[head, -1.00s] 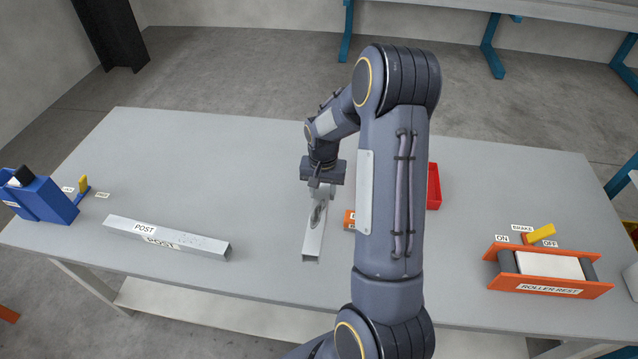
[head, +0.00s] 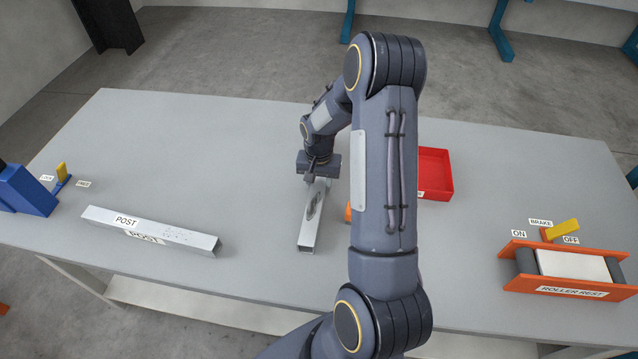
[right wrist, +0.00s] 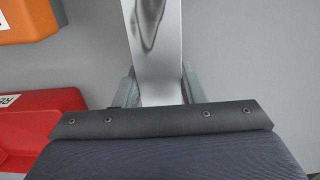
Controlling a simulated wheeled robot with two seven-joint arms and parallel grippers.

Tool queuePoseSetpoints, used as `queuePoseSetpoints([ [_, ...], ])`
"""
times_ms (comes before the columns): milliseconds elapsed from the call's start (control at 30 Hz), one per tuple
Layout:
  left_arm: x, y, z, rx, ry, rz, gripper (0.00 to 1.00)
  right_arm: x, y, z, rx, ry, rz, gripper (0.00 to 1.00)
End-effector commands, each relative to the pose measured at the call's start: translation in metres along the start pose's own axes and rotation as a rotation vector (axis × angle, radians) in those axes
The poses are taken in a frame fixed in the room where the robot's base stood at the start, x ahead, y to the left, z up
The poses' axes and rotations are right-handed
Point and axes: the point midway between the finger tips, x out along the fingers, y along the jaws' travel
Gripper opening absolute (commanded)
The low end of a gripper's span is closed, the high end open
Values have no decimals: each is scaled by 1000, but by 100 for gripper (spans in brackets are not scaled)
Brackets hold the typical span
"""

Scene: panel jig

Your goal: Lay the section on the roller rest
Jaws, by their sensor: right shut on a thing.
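The section, a short silver square tube (head: 311,225), lies near the middle of the table in the head view, its open end toward the front edge. My right gripper (head: 318,182) is shut on its far end. The right wrist view shows the tube (right wrist: 157,45) between both fingers (right wrist: 160,88). I cannot tell whether it touches the table. The roller rest (head: 518,281), an orange frame with dark rollers and a pale top, stands empty at the table's right. Its yellow brake lever (head: 562,229) leans toward the OFF label. My left gripper is out of view.
A long POST tube (head: 175,235) lies to the left. A blue fixture (head: 28,192) with a yellow lever (head: 62,172) is at the far left. A red tray (head: 437,170) and a partly hidden orange block (right wrist: 40,18) are right of the section. The table before the rest is clear.

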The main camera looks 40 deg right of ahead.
Motion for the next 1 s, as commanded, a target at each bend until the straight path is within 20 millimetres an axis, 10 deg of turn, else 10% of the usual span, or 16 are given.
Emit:
queuePoseSetpoints([
  [133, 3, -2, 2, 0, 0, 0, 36, 4, 0, 0, -1, 1, -1, 0],
  [167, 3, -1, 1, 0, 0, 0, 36, 3, 0, 0, -1, 0, 0, 39],
  [300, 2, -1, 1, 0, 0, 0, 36, 2, 0, 0, -1, 0, 0, 57],
  [733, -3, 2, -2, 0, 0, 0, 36, -5, 0, 0, 0, 1, 0, 58],
  [1000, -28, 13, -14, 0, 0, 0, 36, -50, -1, 0, -2, 2, -1, 58],
])
